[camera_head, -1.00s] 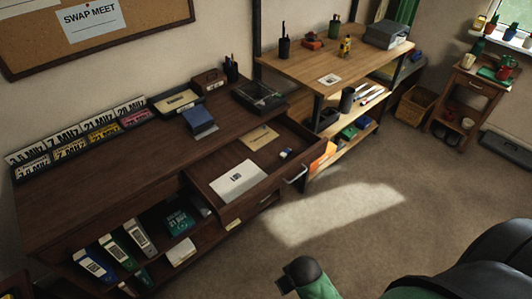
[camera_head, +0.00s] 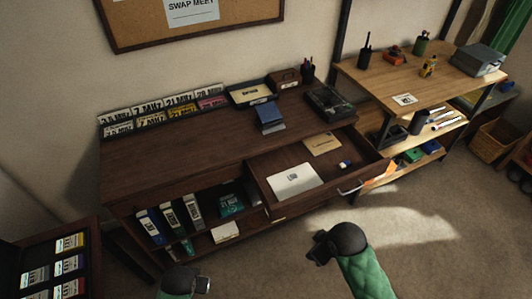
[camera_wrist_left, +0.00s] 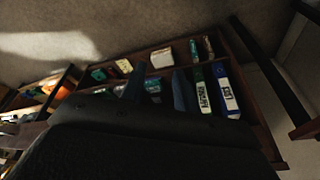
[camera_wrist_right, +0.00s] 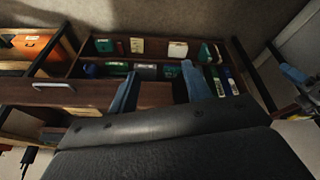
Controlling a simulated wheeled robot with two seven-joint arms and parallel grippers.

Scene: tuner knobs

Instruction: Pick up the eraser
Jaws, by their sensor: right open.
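The eraser (camera_head: 345,164) is a small white and blue block. It lies in the open desk drawer (camera_head: 330,185), near its right side, in the head view. My right gripper (camera_head: 318,247) is open and empty, in front of the drawer and apart from the eraser. Its two spread fingers show in the right wrist view (camera_wrist_right: 160,88). My left gripper (camera_head: 203,284) is low at the bottom of the head view, away from the drawer. I cannot make out the eraser in either wrist view.
A white paper (camera_head: 293,179) and a tan envelope (camera_head: 322,144) share the drawer. The drawer handle (camera_head: 350,188) sticks out in front. Binders (camera_head: 172,222) stand on the shelf below the desk. A case of colored cards (camera_head: 62,268) is at lower left. The floor right of the drawer is clear.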

